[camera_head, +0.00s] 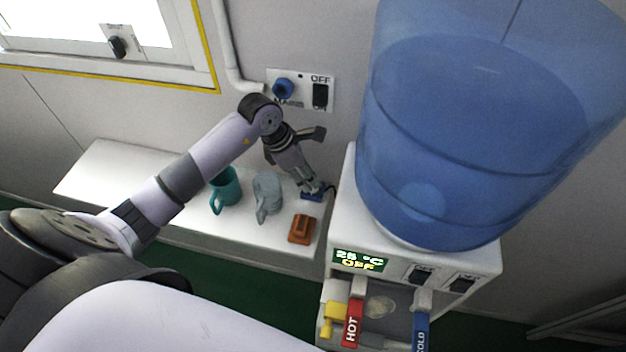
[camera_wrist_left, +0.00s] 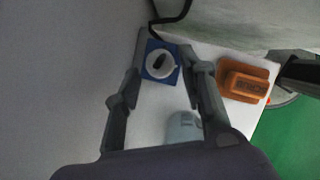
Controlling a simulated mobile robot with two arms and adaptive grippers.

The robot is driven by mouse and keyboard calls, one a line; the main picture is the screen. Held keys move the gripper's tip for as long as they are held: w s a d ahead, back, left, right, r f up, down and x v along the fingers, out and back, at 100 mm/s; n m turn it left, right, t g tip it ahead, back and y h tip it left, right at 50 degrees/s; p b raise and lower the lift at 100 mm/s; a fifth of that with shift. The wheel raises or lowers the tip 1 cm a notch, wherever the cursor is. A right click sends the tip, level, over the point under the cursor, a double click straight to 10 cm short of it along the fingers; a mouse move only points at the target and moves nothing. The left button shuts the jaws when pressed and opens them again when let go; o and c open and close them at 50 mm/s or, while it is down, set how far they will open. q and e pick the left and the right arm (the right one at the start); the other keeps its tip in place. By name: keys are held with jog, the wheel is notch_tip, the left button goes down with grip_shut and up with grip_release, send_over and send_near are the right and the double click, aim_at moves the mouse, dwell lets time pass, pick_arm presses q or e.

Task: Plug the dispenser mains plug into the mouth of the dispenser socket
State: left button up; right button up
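The dispenser socket (camera_head: 283,88) is a round blue fitting on a white wall plate, above and behind the shelf. My left gripper (camera_head: 318,191) points down at the right end of the shelf. A small blue square piece (camera_head: 311,197) lies just under its fingertips. In the left wrist view, my left gripper (camera_wrist_left: 163,70) is open, with one finger on each side of the blue square piece (camera_wrist_left: 150,73). A pale round part (camera_wrist_left: 160,68) with a dark middle, which looks like the mains plug, sits on it. I cannot tell whether the fingers touch it. My right gripper is not in view.
A teal mug (camera_head: 225,188), a grey mug (camera_head: 267,190) and an orange-brown block (camera_head: 302,229) stand on the white shelf (camera_head: 110,172). The water dispenser (camera_head: 345,215) with its blue bottle (camera_head: 480,130) stands close on the right. A black cable (camera_wrist_left: 172,20) runs near the blue piece.

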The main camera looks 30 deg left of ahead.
pick_arm(q)
jog(key=shift+x, duration=1.4)
jog(key=shift+c, duration=0.5)
grip_shut()
